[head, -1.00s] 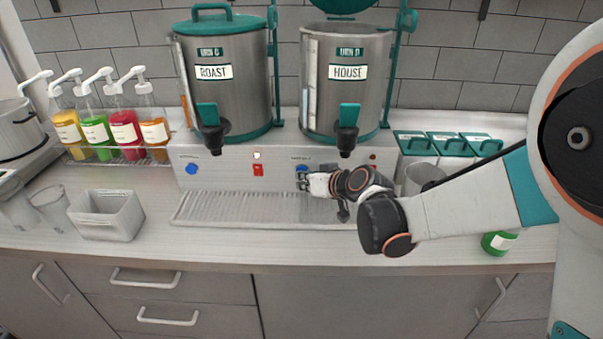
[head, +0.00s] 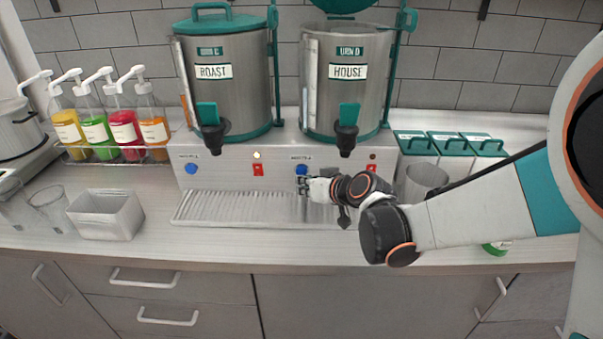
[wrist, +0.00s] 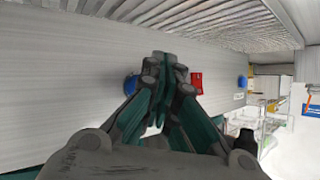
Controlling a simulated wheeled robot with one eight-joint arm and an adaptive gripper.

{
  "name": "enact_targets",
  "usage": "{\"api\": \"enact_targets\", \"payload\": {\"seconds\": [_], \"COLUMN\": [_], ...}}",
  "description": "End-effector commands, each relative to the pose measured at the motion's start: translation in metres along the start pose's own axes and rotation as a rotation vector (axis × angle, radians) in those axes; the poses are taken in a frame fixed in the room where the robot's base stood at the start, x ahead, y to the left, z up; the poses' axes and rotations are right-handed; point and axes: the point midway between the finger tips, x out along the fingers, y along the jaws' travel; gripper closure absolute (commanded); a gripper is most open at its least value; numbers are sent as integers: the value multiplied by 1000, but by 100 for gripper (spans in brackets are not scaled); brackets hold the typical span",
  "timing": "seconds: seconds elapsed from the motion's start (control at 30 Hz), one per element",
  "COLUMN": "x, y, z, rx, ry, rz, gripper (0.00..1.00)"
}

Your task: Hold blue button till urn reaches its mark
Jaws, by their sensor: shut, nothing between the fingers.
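The steel HOUSE urn (head: 375,95) stands on the right of the machine with its teal lid raised. A pale sight gauge (head: 310,80) runs up its left side; the level and mark are too small to read. The blue button (head: 301,169) below this urn is on the front panel. It also shows in the wrist view (wrist: 130,85), partly behind a finger. My gripper (head: 303,186) is shut and empty, its tips just below the button in the head view. I cannot tell whether they touch the panel.
The ROAST urn (head: 232,95) stands left with its own blue button (head: 191,169). Red switches (head: 258,170) sit on the panel, one close to my fingers (wrist: 197,83). A ribbed drip tray (head: 240,208) lies below. Syrup bottles (head: 110,130) and a grey bin (head: 106,215) are left.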

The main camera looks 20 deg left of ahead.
Motion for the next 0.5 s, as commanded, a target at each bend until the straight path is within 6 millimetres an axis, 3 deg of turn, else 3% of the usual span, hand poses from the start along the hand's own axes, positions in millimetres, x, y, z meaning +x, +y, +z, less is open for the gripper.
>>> {"api": "enact_targets", "payload": {"seconds": [0.5], "x": [-8], "y": [-6], "z": [6], "rx": [0], "ry": [0], "rz": [-1], "gripper": [100]}}
